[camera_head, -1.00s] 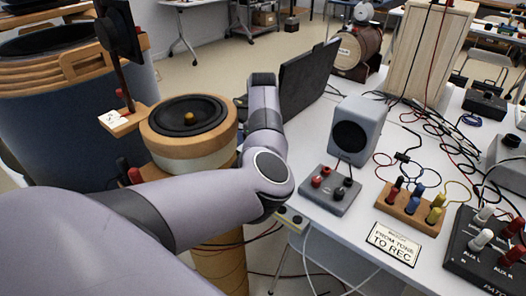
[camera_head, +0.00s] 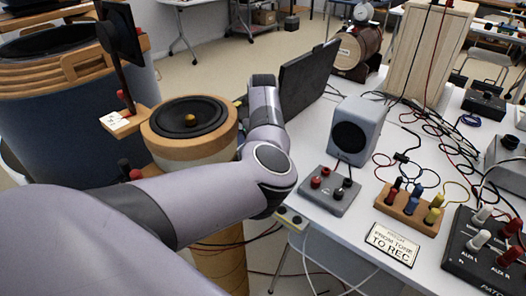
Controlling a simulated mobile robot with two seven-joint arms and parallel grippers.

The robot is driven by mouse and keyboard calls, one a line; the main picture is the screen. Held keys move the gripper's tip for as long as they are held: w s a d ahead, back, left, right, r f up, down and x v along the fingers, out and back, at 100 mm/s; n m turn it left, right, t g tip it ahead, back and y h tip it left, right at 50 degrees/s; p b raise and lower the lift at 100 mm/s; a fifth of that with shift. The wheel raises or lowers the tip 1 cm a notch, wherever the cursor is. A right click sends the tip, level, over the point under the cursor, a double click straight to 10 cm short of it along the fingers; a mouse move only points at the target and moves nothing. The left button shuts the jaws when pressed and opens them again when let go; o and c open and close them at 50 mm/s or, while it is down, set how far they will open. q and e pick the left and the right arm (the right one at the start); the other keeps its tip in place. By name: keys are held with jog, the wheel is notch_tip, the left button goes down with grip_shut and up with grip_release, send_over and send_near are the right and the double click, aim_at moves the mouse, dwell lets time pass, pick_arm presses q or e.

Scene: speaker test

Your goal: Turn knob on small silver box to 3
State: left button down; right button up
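A small flat grey box (camera_head: 330,206) with red and black knobs or terminals on top lies on the white table. Another silver-grey box (camera_head: 506,172) with a black knob (camera_head: 510,142) on top is cut off by the right edge. I cannot tell which one is the small silver box, and no number is readable on either. My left arm reaches in from the lower left and bends upward left of the flat box. Its gripper cannot be made out. My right arm and gripper are not in view.
A grey speaker box (camera_head: 357,132) stands behind the flat box, with a wooden block of coloured plugs (camera_head: 410,208) to its right. A sign (camera_head: 392,244) and a black patch box (camera_head: 482,252) are in front. Cables tangle across the table. A round speaker (camera_head: 188,118) stands left of my arm.

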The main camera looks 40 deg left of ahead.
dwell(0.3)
pick_arm(q)
jog(key=c, duration=0.9)
grip_release()
jog(key=shift+c, duration=0.2)
jog(key=shift+r, duration=3.6)
